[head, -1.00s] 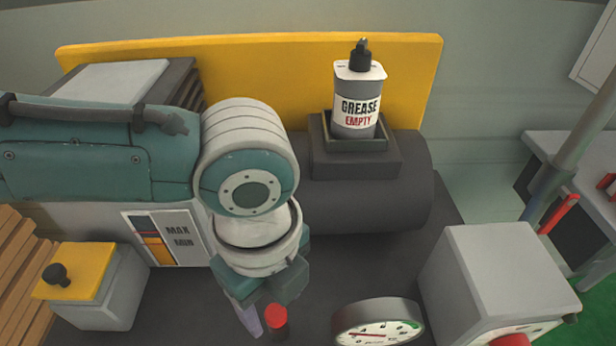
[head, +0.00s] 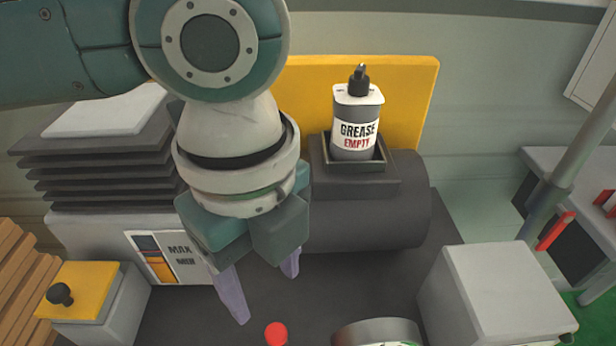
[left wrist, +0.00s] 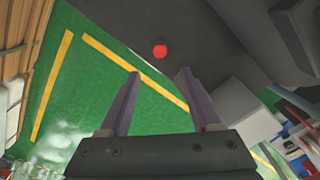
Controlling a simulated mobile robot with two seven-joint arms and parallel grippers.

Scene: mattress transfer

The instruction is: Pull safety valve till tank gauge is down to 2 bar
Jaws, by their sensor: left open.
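The safety valve shows as a red knob (head: 276,334) at the bottom edge of the head view; its stem is mostly cut off. It also shows in the left wrist view (left wrist: 160,51). The tank gauge (head: 377,333) shows only its grey rim at the bottom edge, so its reading cannot be seen. My left gripper (head: 267,298) is open and empty, pointing down above and behind the knob. In the left wrist view the knob lies beyond the fingertips (left wrist: 159,73), roughly centred between them, with nothing held. My right gripper is out of view.
A dark tank (head: 365,220) carries a grease bottle (head: 357,125) marked empty. A grey box (head: 495,290) stands at right, a yellow-topped box with a black knob (head: 85,290) at left. A finned unit (head: 95,155) stands behind my arm. Green floor (left wrist: 80,100) shows in the wrist view.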

